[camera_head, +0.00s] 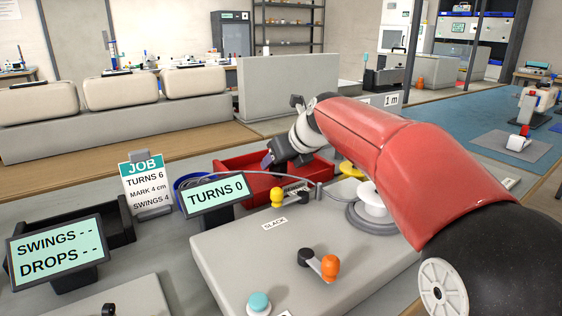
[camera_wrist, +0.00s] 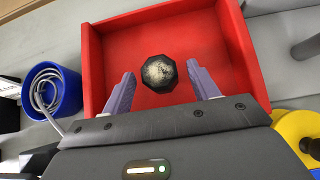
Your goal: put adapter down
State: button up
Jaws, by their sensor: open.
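A dark, eight-sided piece with a pale speckled top, which looks like the adapter (camera_wrist: 159,73), lies on the floor of the red tray (camera_wrist: 91,70) in the wrist view. My gripper (camera_wrist: 160,88) is open, its two purple fingers on either side of the piece with gaps to both. In the head view my gripper (camera_head: 268,158) reaches down at the red tray (camera_head: 235,165). The piece is not visible there. How far the fingertips are above the tray floor is hard to tell.
A blue cup (camera_wrist: 52,92) with coiled wire stands left of the tray. A yellow part (camera_wrist: 297,130) is at the right. In the head view a grey bench unit (camera_head: 230,255) with knobs and a "TURNS 0" display (camera_head: 216,194) stands in front of the tray.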

jog(key=v, duration=1.1)
jog(key=shift+s+r, duration=0.2)
jog(key=shift+d, duration=0.1)
